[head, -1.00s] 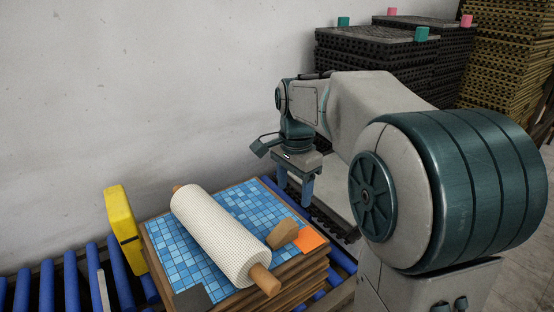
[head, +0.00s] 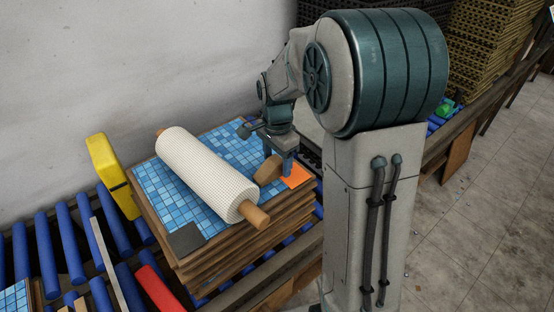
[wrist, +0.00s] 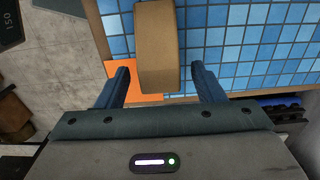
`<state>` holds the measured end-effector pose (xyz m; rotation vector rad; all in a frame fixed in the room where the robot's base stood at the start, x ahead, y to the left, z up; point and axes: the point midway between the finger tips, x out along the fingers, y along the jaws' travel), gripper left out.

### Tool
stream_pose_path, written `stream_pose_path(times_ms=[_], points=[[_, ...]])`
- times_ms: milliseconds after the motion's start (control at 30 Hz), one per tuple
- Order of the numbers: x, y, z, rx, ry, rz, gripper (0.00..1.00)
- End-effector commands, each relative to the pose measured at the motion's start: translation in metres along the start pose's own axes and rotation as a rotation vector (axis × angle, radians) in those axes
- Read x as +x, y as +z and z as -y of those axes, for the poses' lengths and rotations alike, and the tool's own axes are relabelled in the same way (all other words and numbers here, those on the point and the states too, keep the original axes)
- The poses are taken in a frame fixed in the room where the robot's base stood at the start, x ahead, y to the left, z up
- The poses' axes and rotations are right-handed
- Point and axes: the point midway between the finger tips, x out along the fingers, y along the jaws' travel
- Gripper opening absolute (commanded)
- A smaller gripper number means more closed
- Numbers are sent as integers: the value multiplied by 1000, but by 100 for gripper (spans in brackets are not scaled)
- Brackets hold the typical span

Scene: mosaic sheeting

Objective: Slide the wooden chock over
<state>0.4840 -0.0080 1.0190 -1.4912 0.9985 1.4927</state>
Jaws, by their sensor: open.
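The wooden chock (head: 268,170) is a tan block on the blue mosaic sheet (head: 235,151), between the white mesh roll (head: 205,170) and an orange patch (head: 296,177). My gripper (head: 280,163) is low over the right part of the sheet, close to the chock. In the wrist view the chock (wrist: 157,45) reaches down between the two blue fingers of my gripper (wrist: 164,82), with a gap on each side. The fingers are open. Whether the fingertips are level with the chock is hard to tell.
The sheet lies on a stack of wooden boards (head: 240,245) on a conveyor with blue rollers (head: 67,243). A yellow block (head: 113,175) stands at the stack's left. A dark grey square (head: 186,239) lies at the sheet's front corner. A red bar (head: 158,289) is in front.

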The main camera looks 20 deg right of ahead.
Motion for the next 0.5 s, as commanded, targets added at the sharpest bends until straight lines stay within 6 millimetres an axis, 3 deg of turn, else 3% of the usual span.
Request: stream_pose_path(times_ms=[367,500], points=[[7,0,0,0,-1,0,62],[7,0,0,-1,-1,0,28]])
